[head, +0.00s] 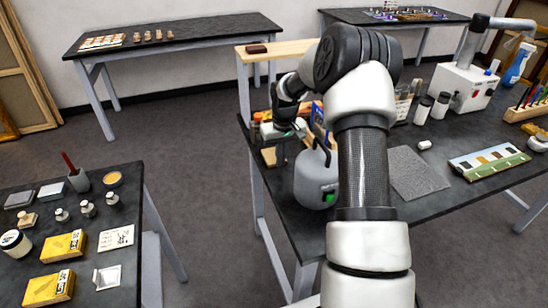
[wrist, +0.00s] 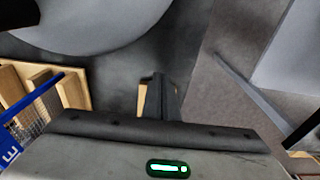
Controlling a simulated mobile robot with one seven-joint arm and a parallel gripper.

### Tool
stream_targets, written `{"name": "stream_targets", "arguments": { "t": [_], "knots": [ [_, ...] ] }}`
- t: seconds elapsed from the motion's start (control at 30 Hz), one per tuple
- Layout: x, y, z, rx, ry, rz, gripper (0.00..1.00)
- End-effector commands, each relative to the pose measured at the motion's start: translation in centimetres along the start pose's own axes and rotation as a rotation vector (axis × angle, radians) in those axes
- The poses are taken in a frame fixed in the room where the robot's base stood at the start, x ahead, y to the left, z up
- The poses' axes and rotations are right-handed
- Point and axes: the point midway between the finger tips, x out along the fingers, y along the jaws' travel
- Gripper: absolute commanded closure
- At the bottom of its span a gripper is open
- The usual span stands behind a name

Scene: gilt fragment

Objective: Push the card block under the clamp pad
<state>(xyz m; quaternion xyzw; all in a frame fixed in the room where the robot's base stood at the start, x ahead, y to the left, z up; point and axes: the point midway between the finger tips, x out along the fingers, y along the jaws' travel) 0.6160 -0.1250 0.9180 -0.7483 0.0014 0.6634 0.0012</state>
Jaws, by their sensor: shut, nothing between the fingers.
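My gripper (head: 284,134) is at the end of the arm, low over the left end of the long dark bench. In the wrist view its fingers (wrist: 160,98) are together, with nothing held. A small tan piece (wrist: 142,100) shows right beside the fingers, partly hidden by them; I cannot tell whether it is the card block or whether they touch. A pale wooden piece (head: 269,157) lies at the bench's left edge below my gripper. I cannot pick out the clamp pad in either view; the arm and gripper hide much of that area.
A grey rounded container (head: 312,180) with a dark handle stands close to the right of my gripper. A slotted wooden holder (wrist: 40,85) and a blue-framed item (wrist: 30,100) are at left in the wrist view. A grey mat (head: 418,172) lies farther right. Floor opens left of the bench.

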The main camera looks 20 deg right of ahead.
Motion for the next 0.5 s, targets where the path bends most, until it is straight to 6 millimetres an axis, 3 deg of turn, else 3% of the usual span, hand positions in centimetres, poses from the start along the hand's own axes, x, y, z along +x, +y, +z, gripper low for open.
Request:
{"name": "stream_targets", "arguments": {
  "t": [0.5],
  "knots": [
    [0.83, 0.0, 0.11, 0.0, 0.0, 0.0, 1.0]
  ]
}}
